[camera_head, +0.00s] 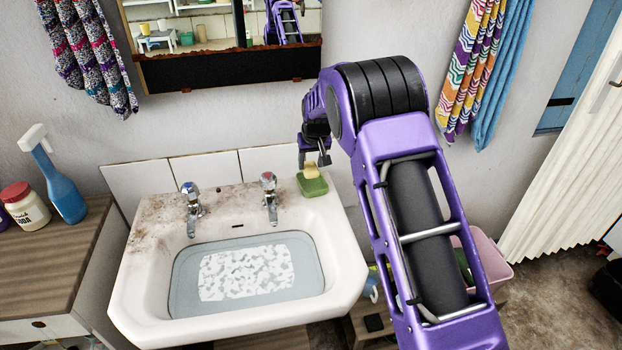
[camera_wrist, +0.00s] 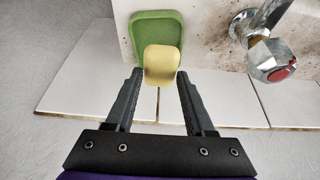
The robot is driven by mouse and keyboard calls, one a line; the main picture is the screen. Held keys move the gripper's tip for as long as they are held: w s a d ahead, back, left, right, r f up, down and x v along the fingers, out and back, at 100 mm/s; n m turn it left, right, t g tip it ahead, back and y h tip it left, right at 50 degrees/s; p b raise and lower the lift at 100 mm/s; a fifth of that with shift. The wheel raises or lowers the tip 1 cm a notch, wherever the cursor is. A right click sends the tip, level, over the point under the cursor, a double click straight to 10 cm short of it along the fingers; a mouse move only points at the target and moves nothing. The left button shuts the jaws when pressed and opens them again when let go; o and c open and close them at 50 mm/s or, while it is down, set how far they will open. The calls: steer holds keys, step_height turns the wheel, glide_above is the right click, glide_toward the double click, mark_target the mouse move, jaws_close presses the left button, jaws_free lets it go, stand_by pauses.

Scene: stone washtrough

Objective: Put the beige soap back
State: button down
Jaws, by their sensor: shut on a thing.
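The beige soap (camera_wrist: 162,64) is a pale yellow block between the fingertips of my gripper (camera_wrist: 159,78) in the wrist view. My gripper is shut on it. A green soap dish (camera_wrist: 145,27) lies right beneath or beside the soap; I cannot tell whether they touch. In the head view the soap (camera_head: 310,171) shows over the green dish (camera_head: 313,187) at the sink's back right corner. My gripper (camera_head: 315,160) hangs there, partly hidden by my arm.
The sink (camera_head: 140,315) holds water with a white patterned patch. Two taps stand on its back ledge, the right one (camera_head: 269,195) left of the dish. White tiles (camera_head: 205,173) line the wall behind. A blue spray bottle (camera_head: 62,190) stands on the left cabinet.

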mark_target(312, 170)
steer(key=shift+f, duration=2.55)
steer(key=shift+c, duration=1.3)
jaws_free()
steer(key=shift+r, duration=0.35)
steer(key=v, duration=1.1)
steer(key=shift+s+r, duration=0.25)
steer(key=shift+d+r, duration=0.1)
